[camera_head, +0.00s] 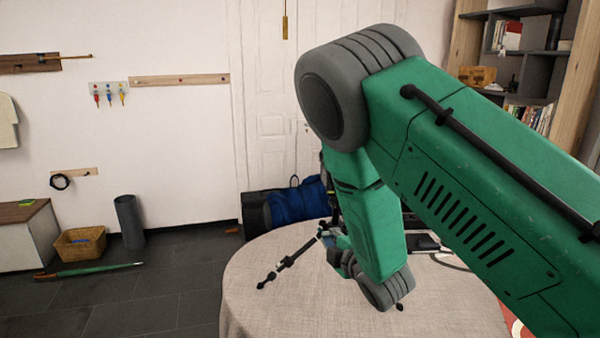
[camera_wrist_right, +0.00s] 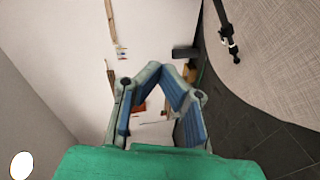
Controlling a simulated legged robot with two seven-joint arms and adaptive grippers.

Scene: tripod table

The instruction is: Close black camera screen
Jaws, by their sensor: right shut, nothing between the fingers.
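A black tripod leg (camera_head: 288,258) with a pale band slants across the table on the left side of my right arm. The black camera and its screen cannot be made out; my right arm covers the middle of the table. My right gripper (camera_head: 335,243) is low over the table beside the tripod leg, partly hidden by my arm. In the right wrist view the right gripper (camera_wrist_right: 163,72) has its blue-padded fingers meeting at the tips, with nothing between them. The tripod leg (camera_wrist_right: 227,32) shows there at the upper right, apart from the fingers. My left gripper is out of view.
The round table (camera_head: 250,300) has a pale cloth, bare at its front left. A dark flat object (camera_head: 425,243) lies right of my forearm. A blue bag (camera_head: 296,203) is behind the table. A basket (camera_head: 80,243) and a green umbrella (camera_head: 95,269) are on the floor left.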

